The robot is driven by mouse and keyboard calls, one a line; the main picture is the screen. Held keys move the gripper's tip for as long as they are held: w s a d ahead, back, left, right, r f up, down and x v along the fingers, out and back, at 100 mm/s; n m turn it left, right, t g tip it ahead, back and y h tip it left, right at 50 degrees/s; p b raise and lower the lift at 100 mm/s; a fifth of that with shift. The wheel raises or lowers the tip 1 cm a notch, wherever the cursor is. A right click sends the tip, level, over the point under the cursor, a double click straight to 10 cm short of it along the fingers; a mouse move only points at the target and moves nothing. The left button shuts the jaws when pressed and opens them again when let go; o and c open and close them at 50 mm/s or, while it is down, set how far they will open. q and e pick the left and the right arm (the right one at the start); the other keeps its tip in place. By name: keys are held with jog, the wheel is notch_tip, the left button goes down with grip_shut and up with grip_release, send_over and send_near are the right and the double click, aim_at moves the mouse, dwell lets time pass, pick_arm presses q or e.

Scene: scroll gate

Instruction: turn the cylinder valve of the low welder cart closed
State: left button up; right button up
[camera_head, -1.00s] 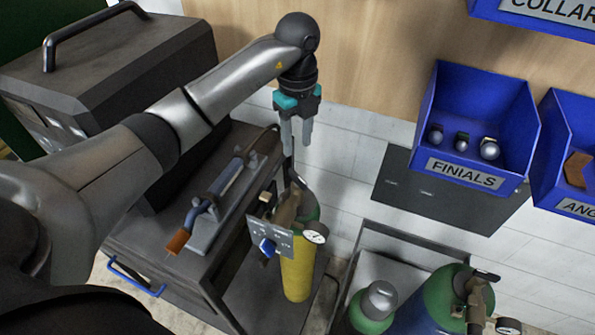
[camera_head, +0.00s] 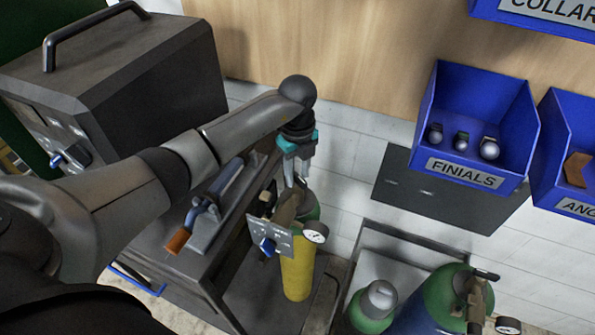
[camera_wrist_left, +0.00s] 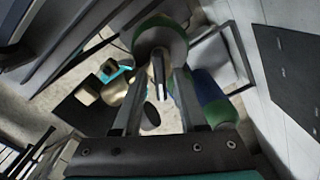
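A yellow cylinder (camera_head: 297,275) with a green shoulder stands beside the dark welder cart (camera_head: 190,268). Its brass valve (camera_head: 287,208) and round gauge (camera_head: 315,232) are at the top. My left gripper (camera_head: 294,180) points down just above the valve, its fingertips close to the grey valve handle. In the left wrist view, the gripper's two fingers (camera_wrist_left: 157,100) are apart, with the narrow grey handle (camera_wrist_left: 158,72) showing between them. I cannot tell whether they touch it. The green shoulder (camera_wrist_left: 160,36) lies beyond. My right gripper is not in view.
A plate with a blue knob (camera_head: 268,246) sits beside the valve. A torch with an orange tip (camera_head: 178,242) lies on the cart. Green cylinders (camera_head: 372,306) stand on another cart at lower right. A blue finials bin (camera_head: 470,120) hangs on the wall.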

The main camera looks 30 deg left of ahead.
pick_arm(q)
grip_shut()
